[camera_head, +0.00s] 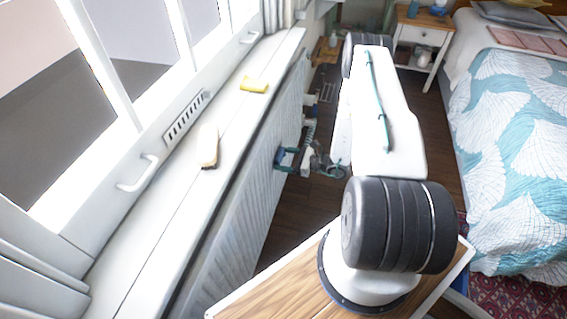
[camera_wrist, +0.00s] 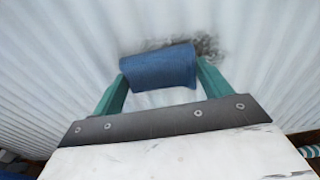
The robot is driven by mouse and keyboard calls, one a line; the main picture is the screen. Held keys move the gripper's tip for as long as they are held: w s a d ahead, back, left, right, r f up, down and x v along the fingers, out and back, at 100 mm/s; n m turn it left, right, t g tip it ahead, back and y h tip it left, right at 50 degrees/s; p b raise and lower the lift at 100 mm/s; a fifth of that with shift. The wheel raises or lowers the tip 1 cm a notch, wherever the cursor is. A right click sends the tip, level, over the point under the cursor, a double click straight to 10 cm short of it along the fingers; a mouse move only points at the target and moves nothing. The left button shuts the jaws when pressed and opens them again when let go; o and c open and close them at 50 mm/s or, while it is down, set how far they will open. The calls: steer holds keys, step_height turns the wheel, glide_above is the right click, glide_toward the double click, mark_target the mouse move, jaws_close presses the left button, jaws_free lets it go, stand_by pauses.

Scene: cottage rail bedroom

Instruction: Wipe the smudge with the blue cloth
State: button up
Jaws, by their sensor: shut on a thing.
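The blue cloth (camera_wrist: 158,68) is a rolled or folded piece held between the green fingers of my gripper (camera_wrist: 160,82) in the wrist view. The cloth is at the white ribbed radiator (camera_wrist: 262,60); I cannot tell whether it touches. A grey, speckled smudge (camera_wrist: 208,46) shows on the radiator just above and right of the cloth, and the cloth may hide part of it. In the head view my gripper (camera_head: 289,159) is at the radiator's face (camera_head: 262,165), below the window sill.
A yellow sponge (camera_head: 254,85) and a wooden-edged brush-like object (camera_head: 209,147) lie on the white sill (camera_head: 170,205). A bed (camera_head: 515,150) stands on the right, with a nightstand (camera_head: 423,37) behind. Dark floor (camera_head: 290,215) lies between radiator and bed.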

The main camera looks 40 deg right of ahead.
mark_target(282, 141)
steer(key=shift+w+d, duration=1.5)
steer(key=shift+d, duration=0.3)
steer(key=shift+w+d, duration=1.45)
steer(key=shift+d, duration=0.3)
steer(key=shift+s+a, duration=1.35)
steer(key=shift+a, duration=0.1)
steer(key=shift+s+a, duration=0.7)
steer(key=shift+a, duration=0.4)
steer(key=shift+s+a, duration=0.7)
steer(key=shift+a, duration=0.4)
steer(key=shift+s+a, duration=0.7)
steer(key=shift+a, duration=0.4)
steer(key=shift+c, duration=0.2)
steer(key=shift+f+v, duration=0.2)
steer(key=shift+v, duration=1.35)
steer(key=shift+f+v, duration=0.2)
steer(key=shift+v, duration=1.3)
steer(key=shift+d, duration=0.2)
steer(key=v, duration=0.2)
steer(key=shift+s+d+f, duration=0.1)
steer(key=shift+s+d, duration=0.1)
steer(key=shift+s, duration=0.15)
